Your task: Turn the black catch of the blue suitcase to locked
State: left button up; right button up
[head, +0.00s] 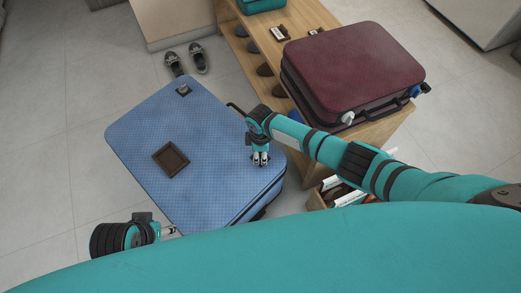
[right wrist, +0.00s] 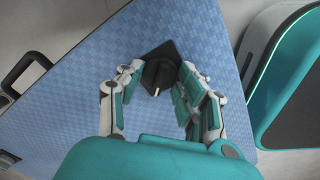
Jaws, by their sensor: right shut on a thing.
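The blue suitcase (head: 215,135) lies flat in the middle of the head view, its broad patterned face up. The black catch (right wrist: 157,68) shows in the right wrist view as a round knob on a dark square plate, with a white mark pointing toward the bottom of the picture. My right gripper (head: 260,160) is over the right part of the suitcase, its fingers closed on the two sides of the catch, also seen in the right wrist view (right wrist: 155,87). My left gripper (head: 172,230) is beside the suitcase's near left edge; its fingers are mostly hidden.
A second dark fitting (head: 183,90) is at the suitcase's far corner, and a brown square tray (head: 171,159) lies on its face. A maroon suitcase (head: 350,65) rests on a wooden bench (head: 246,50) at the right. Shoes (head: 197,57) stand behind. The floor at left is clear.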

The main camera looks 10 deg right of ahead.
jog(key=m+p, duration=0.2)
jog(key=m, duration=0.4)
jog(key=shift+s+p, duration=0.15)
jog(key=shift+p, duration=0.15)
pick_arm(q)
notch_tip(320, 180, down, 13)
jog(key=shift+d+g+p, duration=0.15)
jog(key=shift+g+p, duration=0.2)
jog(key=shift+g, duration=0.05)
pick_arm(e)
jog(key=shift+m, duration=1.4)
pick_arm(q)
jog(key=shift+f, duration=0.1)
pick_arm(e)
jog(key=shift+a, duration=0.1)
jog(key=o, duration=1.2)
jog(key=shift+c, duration=0.2)
